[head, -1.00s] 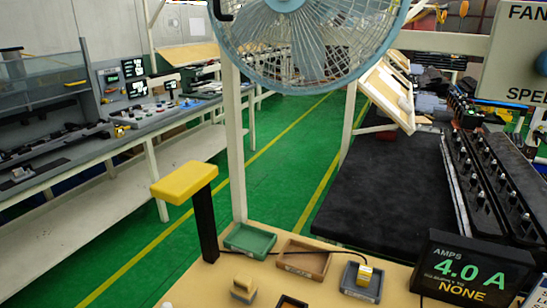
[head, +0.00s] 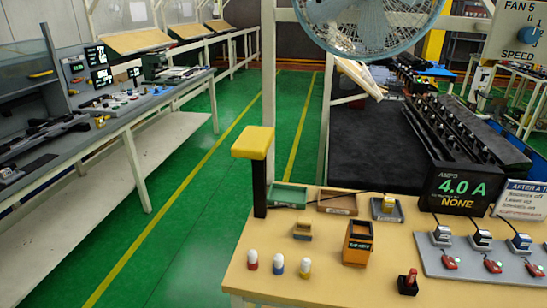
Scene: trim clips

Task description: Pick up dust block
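A small tan block with a grey band (head: 302,230) sits on the wooden table (head: 330,280), left of an orange and dark open-topped box (head: 358,243). It may be the dust block, but no readable label confirms this. Another small yellow and pale block (head: 388,203) is in the grey tray (head: 377,215) at the table's back, with a dark cable near it. My gripper is not in view.
Green (head: 287,196) and brown (head: 338,203) trays line the back edge. A yellow-topped black post (head: 259,175) stands at the left corner. Several small capped bottles (head: 278,265), a red-handled switch (head: 408,282) and a grey connector board (head: 470,262) occupy the table. A fan (head: 370,20) is above.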

